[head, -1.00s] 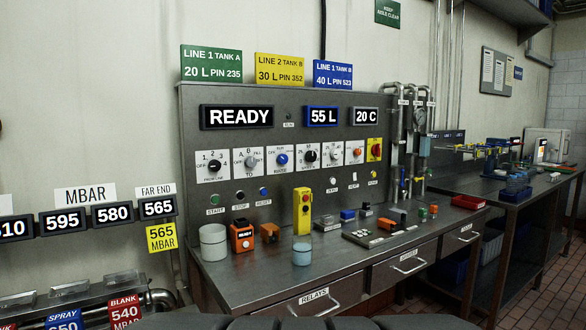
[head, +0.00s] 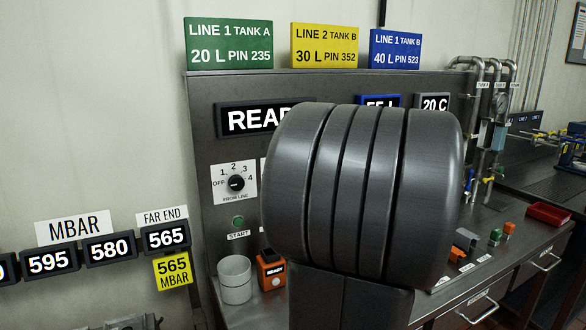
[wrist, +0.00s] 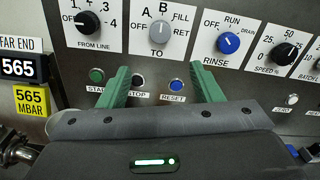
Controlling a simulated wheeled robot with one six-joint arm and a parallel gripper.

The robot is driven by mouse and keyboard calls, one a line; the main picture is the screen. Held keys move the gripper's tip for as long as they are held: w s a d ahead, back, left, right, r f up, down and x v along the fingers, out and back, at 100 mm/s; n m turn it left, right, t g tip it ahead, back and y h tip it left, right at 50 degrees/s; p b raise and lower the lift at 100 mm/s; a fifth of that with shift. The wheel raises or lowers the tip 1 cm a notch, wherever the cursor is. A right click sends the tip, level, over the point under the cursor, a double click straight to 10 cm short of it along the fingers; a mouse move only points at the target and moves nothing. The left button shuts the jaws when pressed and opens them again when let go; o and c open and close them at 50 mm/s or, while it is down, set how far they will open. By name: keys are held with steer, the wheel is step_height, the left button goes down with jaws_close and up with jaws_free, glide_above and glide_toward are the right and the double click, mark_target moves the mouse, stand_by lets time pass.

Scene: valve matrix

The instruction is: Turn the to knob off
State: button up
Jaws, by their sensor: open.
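The TO knob (wrist: 158,33) is a grey round knob on a white plate, at the top middle of the wrist view. Marks A, B, FILL and RET show around it. Its exact pointing is too small to tell. In the head view it is hidden behind my arm. My gripper (wrist: 161,76) has two green fingers spread wide apart, with nothing between them. In the wrist view the fingertips appear below the knob, to its lower left and lower right, apart from it.
The FROM LINE knob (wrist: 88,23) is left of the TO knob, and the blue RINSE knob (wrist: 228,43) is right. START (wrist: 97,75), STOP (wrist: 138,80) and RESET (wrist: 176,84) buttons sit below. A white cup (head: 235,279) and an orange device (head: 270,270) stand on the bench.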

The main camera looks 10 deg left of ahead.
steer(key=p+x, duration=0.2)
steer(key=x, duration=1.1)
steer(key=shift+w+a, duration=0.2)
steer(key=shift+w, duration=0.1)
steer(key=shift+r, duration=0.1)
steer(key=c, duration=1)
